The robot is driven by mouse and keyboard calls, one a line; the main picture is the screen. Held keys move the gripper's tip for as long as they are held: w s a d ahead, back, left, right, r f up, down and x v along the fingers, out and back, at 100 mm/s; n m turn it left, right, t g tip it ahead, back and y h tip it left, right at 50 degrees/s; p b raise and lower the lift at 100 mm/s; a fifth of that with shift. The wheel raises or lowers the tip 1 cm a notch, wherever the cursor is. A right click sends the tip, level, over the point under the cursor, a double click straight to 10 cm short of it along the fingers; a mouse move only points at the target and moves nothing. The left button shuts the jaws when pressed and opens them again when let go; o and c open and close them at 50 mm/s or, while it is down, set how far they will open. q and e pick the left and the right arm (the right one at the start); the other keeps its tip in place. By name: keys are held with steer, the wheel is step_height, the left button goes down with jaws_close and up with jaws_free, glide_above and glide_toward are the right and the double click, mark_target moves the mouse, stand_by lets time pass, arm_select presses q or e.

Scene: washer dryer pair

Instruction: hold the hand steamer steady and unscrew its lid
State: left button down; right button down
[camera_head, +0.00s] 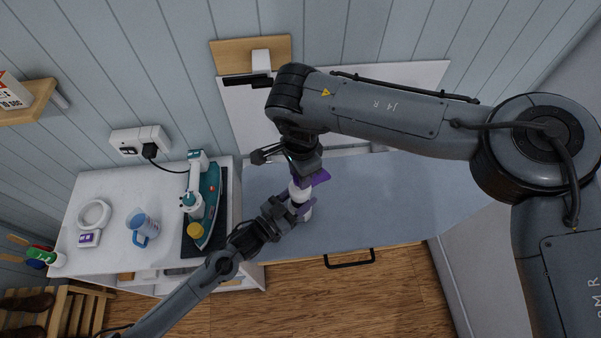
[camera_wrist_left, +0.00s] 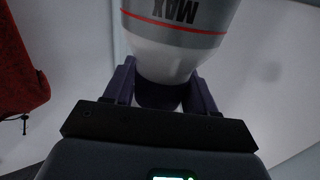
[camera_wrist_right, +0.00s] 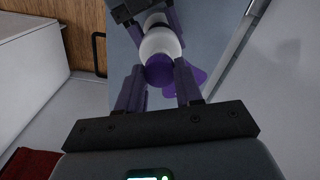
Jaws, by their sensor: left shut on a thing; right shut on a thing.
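The hand steamer (camera_head: 300,193) is a white body with purple parts, held above the grey counter near its left end. In the left wrist view its grey tank (camera_wrist_left: 178,38) shows a red line and the letters MAX upside down. My left gripper (camera_head: 287,207) is shut around the steamer's narrower dark part, below the white section. My right gripper (camera_head: 306,176) comes from above and is shut on the purple lid (camera_wrist_right: 159,70), which shows between its fingers in the right wrist view. The fingers hide part of the lid and body.
A white cabinet top left of the counter holds a teal iron (camera_head: 210,200) on a dark mat, a blue jug (camera_head: 142,224) and a white ring-shaped item (camera_head: 94,214). A wall socket (camera_head: 140,140) is behind. The grey counter (camera_head: 400,195) is clear to the right.

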arm_select(q)
steer(key=shift+f, duration=0.1)
arm_select(e)
steer(key=shift+r, duration=2)
arm_select(q)
steer(key=shift+c, duration=1.3)
jaws_free()
steer(key=shift+s+a, duration=0.1)
